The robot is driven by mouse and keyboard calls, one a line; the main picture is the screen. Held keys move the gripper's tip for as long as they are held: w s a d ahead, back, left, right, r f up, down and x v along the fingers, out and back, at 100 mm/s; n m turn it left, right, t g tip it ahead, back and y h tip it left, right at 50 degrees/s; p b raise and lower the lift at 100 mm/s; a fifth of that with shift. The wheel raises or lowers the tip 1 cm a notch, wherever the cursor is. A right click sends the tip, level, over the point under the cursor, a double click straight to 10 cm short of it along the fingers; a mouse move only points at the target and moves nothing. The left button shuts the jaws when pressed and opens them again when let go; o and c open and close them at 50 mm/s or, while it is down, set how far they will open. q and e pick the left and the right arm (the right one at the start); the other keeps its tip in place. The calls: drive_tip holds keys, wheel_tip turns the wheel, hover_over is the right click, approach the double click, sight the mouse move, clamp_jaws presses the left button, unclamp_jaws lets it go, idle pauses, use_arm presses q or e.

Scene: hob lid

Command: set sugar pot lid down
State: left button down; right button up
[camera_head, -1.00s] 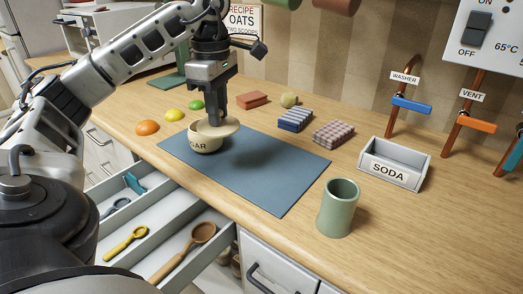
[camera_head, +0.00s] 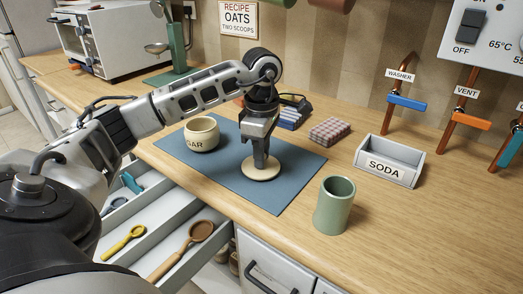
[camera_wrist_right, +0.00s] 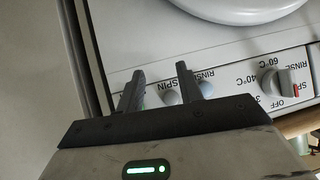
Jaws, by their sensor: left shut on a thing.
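The sugar pot (camera_head: 202,134) is a cream pot with dark lettering, upright and uncovered near the left end of the blue mat (camera_head: 222,177). Its round cream lid (camera_head: 261,171) is low over the middle of the mat, right of the pot. My left gripper (camera_head: 260,160) points down and is shut on the lid from above. I cannot tell whether the lid touches the mat. My right gripper (camera_wrist_right: 167,88) is in the right wrist view, its fingers apart with nothing between them, in front of a white appliance panel.
A green cup (camera_head: 334,205) stands right of the mat, with the SODA box (camera_head: 388,164) behind it. A checked packet (camera_head: 329,131) and a striped packet (camera_head: 291,117) lie behind the mat. An open drawer (camera_head: 180,220) with spoons is at the front left.

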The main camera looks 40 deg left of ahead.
use_arm(q)
drive_tip(key=shift+f, duration=0.1)
drive_tip(key=c, duration=1.2)
unclamp_jaws()
drive_tip(key=shift+c, duration=0.2)
wheel_tip(320, 180, up, 12)
drive_tip(key=p, duration=0.2)
